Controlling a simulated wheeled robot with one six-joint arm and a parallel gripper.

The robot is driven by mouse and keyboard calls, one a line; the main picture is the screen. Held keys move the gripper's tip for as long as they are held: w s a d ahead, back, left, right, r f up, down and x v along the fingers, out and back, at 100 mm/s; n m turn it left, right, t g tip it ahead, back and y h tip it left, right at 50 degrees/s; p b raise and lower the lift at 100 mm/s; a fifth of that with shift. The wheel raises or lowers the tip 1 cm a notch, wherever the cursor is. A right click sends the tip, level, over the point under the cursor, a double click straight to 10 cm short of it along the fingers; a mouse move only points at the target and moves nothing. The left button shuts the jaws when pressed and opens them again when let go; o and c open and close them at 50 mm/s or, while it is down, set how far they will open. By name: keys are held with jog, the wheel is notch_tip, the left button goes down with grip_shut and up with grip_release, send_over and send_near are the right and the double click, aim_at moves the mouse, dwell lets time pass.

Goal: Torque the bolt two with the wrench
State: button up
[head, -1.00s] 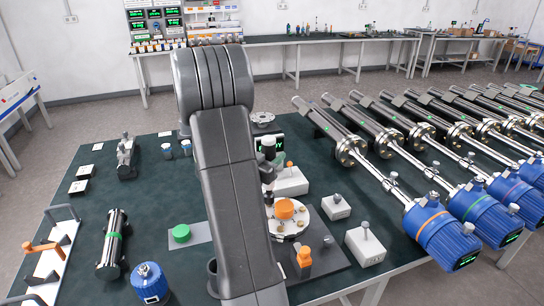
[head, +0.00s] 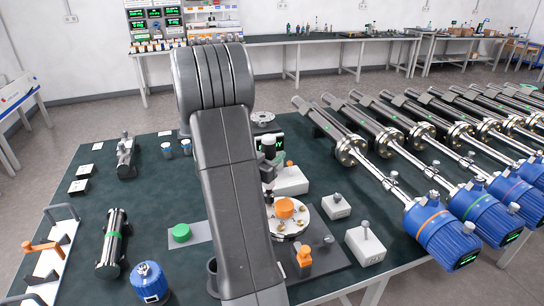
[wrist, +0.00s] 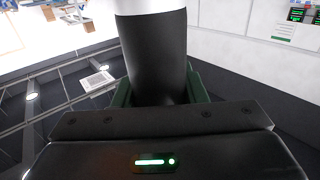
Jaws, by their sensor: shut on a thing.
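My gripper (wrist: 157,95) is shut on a black cylindrical handle (wrist: 153,55) with a pale section above it, in the wrist view; this looks like the wrench. The fingers show as green pads on either side. In the head view my arm hides most of the gripper and tool; a dark part shows just above the flange. The round pale flange (head: 300,230) carries an orange cap (head: 285,207) at its centre and several small brass-coloured bolts around its rim. I cannot tell which is bolt two, or whether the tool touches a bolt.
An orange-topped part (head: 304,257), pale blocks with grey knobs (head: 365,245) (head: 336,206) and a green knob (head: 181,233) surround the flange. Blue-headed transmitters (head: 440,230) line the right.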

jog(key=shift+s+f+b, duration=0.1)
jog(key=shift+f+b, duration=1)
jog(key=shift+b, duration=0.15)
dwell(1.6)
jog(key=shift+r, duration=0.15)
dwell(0.6)
jog(key=shift+r+p, duration=1.8)
jog(key=shift+r, duration=0.55)
jog(key=shift+f, duration=0.1)
